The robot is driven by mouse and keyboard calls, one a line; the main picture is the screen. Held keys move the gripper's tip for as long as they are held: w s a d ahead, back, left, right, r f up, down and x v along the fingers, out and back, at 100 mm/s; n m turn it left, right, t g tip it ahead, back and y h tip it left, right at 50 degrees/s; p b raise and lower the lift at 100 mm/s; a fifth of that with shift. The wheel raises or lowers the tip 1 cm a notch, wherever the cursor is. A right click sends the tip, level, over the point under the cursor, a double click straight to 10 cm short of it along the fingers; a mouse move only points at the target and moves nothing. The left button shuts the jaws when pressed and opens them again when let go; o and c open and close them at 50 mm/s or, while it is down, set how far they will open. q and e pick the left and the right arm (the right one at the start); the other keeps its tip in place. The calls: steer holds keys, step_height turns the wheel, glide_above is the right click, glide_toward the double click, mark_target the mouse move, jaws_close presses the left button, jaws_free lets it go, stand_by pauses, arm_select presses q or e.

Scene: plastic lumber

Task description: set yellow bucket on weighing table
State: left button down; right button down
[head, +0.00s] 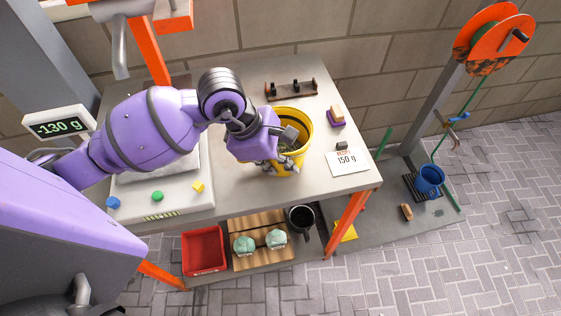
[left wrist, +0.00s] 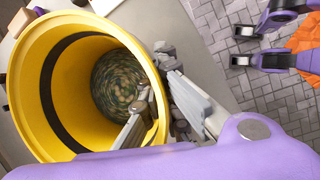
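The yellow bucket (head: 305,121) stands upright on the pale tabletop (head: 233,180), right of the scale (head: 182,196). The scale's display (head: 58,127) reads -130 g. My left gripper (head: 285,155) is at the bucket's near rim. In the left wrist view the bucket (left wrist: 25,85) has a dark band inside and a mottled bottom. My left gripper (left wrist: 158,100) straddles its wall there, one finger inside and one outside. I cannot tell whether both fingers press on the wall. My left arm hides much of the scale.
A 150 g card (head: 347,161) and a purple block (head: 336,121) are right of the bucket. A dark rack (head: 291,91) stands behind. A red bin (head: 203,250) is on the lower shelf; a blue bucket (head: 430,178) is farther right.

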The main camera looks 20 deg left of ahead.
arm_select(q)
steer(key=c, duration=2)
jaws_free()
steer(key=shift+r, duration=0.3)
steer(key=v, duration=1.1)
steer(key=shift+s+a+r, duration=0.1)
steer(key=shift+a+r, duration=0.1)
steer(key=shift+r, duration=0.05)
